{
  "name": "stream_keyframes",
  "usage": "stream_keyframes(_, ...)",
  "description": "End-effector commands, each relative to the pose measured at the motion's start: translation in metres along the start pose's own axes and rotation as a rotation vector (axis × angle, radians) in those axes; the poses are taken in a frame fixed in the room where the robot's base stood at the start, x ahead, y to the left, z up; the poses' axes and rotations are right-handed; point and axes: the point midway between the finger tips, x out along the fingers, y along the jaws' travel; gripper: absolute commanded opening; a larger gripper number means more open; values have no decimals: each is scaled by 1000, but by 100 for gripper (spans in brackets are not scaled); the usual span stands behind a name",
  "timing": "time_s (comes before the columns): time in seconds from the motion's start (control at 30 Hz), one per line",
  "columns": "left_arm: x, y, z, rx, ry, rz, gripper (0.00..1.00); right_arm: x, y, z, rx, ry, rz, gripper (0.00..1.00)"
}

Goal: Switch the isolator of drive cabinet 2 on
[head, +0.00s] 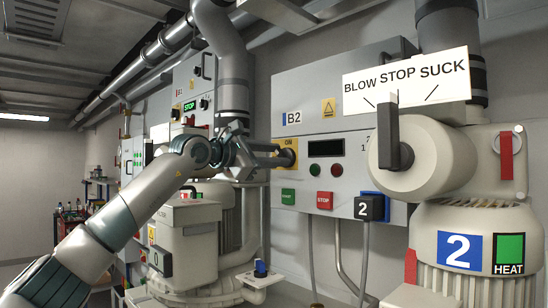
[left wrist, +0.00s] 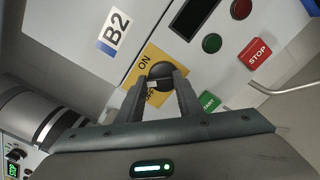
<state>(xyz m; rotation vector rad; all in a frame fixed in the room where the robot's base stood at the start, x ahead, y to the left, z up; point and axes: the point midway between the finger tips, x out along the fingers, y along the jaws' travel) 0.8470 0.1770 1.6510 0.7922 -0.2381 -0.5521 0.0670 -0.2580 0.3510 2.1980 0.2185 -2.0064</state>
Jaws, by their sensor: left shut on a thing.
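Drive cabinet 2 (head: 300,88) is the grey box marked B2 on the wall; its label (left wrist: 115,31) also shows in the left wrist view. The isolator is a black rotary knob (left wrist: 161,70) on a yellow plate (head: 291,144) at the cabinet's left side. The plate (left wrist: 145,62) reads ON, with OFF partly covered by a finger. My left gripper (head: 284,159) reaches the isolator from the left and is shut on its knob, with one finger on each side in the left wrist view (left wrist: 160,82). The fingers hide part of the knob, so its exact setting is unclear. My right gripper is not in view.
Beside the isolator are a dark display (head: 326,147), green and red lamps, a green START button (head: 288,196) and a red STOP button (head: 325,200). A blower (head: 470,235) marked 2, with a BLOW STOP SUCK lever (head: 388,135), stands at the right. Cabinet B1 (head: 190,85) is behind my left arm.

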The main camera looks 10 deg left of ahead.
Motion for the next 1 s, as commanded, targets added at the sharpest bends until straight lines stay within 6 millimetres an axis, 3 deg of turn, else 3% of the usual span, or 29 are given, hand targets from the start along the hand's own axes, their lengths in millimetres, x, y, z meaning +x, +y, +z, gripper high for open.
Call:
stream_keyframes(0.6,0,-2,4,565,-1,1,10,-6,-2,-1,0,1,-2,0)
stream_keyframes(1.0,0,-5,3,753,0,-1,10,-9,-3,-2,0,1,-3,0)
